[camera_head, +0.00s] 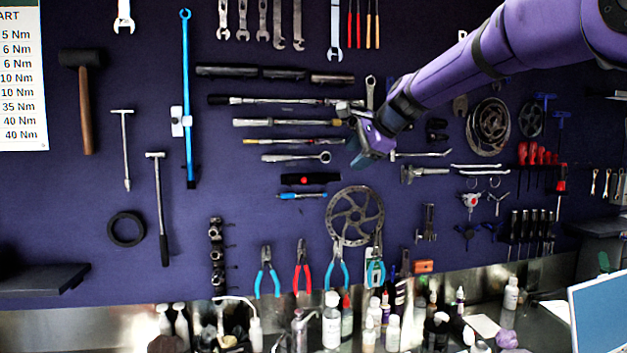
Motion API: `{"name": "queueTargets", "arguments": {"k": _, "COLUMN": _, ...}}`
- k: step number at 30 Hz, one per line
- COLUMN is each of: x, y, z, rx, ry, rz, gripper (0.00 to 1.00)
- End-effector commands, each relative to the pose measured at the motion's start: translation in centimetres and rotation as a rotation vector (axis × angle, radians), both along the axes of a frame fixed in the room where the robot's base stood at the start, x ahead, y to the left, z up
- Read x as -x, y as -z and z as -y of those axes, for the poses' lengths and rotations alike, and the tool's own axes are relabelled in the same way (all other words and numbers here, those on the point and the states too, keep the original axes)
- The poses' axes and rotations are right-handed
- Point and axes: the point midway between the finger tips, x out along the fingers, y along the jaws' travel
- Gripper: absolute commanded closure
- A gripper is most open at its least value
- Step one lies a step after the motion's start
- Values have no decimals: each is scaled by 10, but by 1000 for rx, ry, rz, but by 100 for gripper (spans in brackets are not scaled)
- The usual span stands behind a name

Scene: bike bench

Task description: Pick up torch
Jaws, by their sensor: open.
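My gripper (355,137) is at the end of my purple arm, which reaches in from the upper right. Its jaws are open and I see nothing held in them. It is in front of the tool wall, near the right ends of several long tools. I cannot tell for sure which thing is the torch. A short black bar with a red spot (310,179) hangs on the wall, below and left of the gripper. A long dark cylindrical row (240,72) hangs higher up. The gripper appears apart from both, though its depth is hard to judge.
A chainring-like disc (354,216) hangs below the gripper, with several pliers (303,266) lower down. Many bottles (331,320) crowd the bench along the bottom. A blue screen (600,312) stands at lower right. A dark shelf (45,279) juts out at left.

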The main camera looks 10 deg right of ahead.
Motion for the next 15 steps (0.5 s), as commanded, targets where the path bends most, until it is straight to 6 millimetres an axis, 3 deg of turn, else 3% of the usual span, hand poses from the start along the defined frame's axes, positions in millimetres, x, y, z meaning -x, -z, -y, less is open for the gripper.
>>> {"name": "queueTargets", "arguments": {"k": 15, "x": -34, "y": 38, "z": -19, "rx": 1, "ry": -1, "rz": -1, "gripper": 45}}
